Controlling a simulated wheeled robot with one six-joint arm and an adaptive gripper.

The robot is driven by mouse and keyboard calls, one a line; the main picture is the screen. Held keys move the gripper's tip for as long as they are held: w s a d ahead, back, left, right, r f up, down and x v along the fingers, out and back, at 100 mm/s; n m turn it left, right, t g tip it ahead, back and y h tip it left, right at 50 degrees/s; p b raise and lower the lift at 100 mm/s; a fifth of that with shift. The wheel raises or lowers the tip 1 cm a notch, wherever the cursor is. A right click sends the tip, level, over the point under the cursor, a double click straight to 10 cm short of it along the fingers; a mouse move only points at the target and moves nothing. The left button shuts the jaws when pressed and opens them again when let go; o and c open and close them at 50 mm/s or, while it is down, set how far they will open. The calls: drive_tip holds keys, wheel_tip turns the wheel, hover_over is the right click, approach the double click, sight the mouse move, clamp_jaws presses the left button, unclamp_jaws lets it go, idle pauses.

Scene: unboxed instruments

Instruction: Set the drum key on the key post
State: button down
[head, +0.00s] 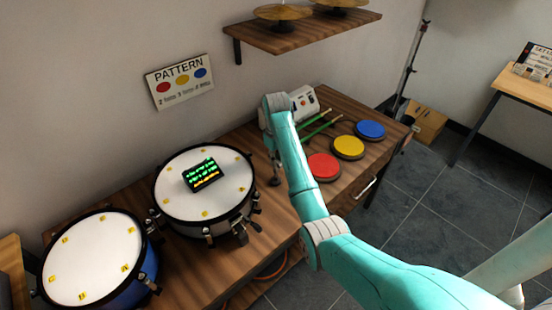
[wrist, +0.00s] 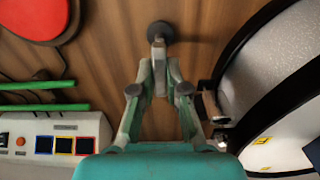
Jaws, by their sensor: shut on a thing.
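My gripper (wrist: 160,76) shows in the wrist view with its fingers closed in on a small pale grey metal piece, which looks like the drum key (wrist: 158,52). Beyond the key's far end is a dark round foot (wrist: 161,31) on the wooden table, which looks like the key post. In the head view a small dark post foot (head: 275,182) shows just left of my arm. The arm hides the fingers and key there. I cannot tell whether the key touches the post.
A drum (head: 222,183) with a lit display stands left of my arm; another drum (head: 90,258) is further left. Red (head: 323,167), yellow (head: 347,147) and blue (head: 370,129) pads lie right. Green sticks (wrist: 45,107) and a white box (wrist: 40,143) are near the gripper.

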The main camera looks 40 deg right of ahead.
drive_tip(key=shift+f, duration=1)
drive_tip(key=shift+r, duration=0.15)
idle(0.6)
drive_tip(key=c, duration=1.1)
unclamp_jaws()
